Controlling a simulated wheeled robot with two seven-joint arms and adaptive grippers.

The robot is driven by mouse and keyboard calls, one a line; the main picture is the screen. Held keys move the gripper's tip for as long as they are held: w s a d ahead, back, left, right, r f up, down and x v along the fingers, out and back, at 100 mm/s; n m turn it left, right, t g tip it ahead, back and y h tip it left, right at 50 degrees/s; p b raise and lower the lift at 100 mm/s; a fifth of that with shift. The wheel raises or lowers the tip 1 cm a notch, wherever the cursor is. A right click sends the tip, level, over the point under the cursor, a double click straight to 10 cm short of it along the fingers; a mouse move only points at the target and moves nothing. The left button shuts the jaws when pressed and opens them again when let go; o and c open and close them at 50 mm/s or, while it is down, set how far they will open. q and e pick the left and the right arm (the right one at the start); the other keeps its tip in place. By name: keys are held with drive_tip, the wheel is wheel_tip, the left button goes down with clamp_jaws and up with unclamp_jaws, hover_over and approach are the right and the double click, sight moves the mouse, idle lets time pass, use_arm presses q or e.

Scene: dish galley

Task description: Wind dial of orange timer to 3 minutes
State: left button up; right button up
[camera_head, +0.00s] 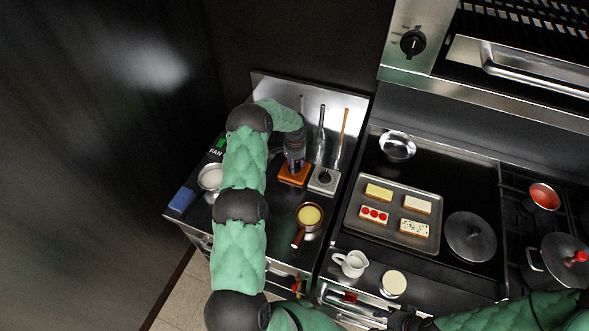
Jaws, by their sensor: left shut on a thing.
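The orange timer (290,180) stands on the dark counter against the steel back panel. My left gripper (294,165) reaches down on it from above and is shut on its dial. The gripper hides the dial and most of the timer's top, so the dial setting cannot be read. A grey timer-like block (324,180) with a dark round knob stands just to the right, apart from the gripper.
A small pan (310,216) with yellow contents, a white bowl (209,178) and a blue block (182,199) are on the same counter. A tray (365,229) of toasts lies on the cooktop. A white jug (351,263) stands in front. Upright utensils (342,135) lean behind the grey block.

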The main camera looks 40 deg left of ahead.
use_arm(q)
drive_tip(key=m+b, duration=0.2)
drive_tip(key=m, duration=0.1)
drive_tip(key=shift+d+f+b, duration=0.1)
drive_tip(key=shift+f+b, duration=0.1)
drive_tip(key=shift+b, duration=0.1)
drive_tip(key=shift+m+b, duration=0.65)
drive_tip(key=shift+m, duration=0.75)
drive_tip(key=shift+s+r+m, duration=0.1)
drive_tip(key=shift+m, duration=0.2)
drive_tip(key=o, duration=1.2)
drive_tip(key=shift+c, duration=0.2)
drive_tip(key=shift+r, duration=0.5)
wheel_tip(320, 180, up, 11)
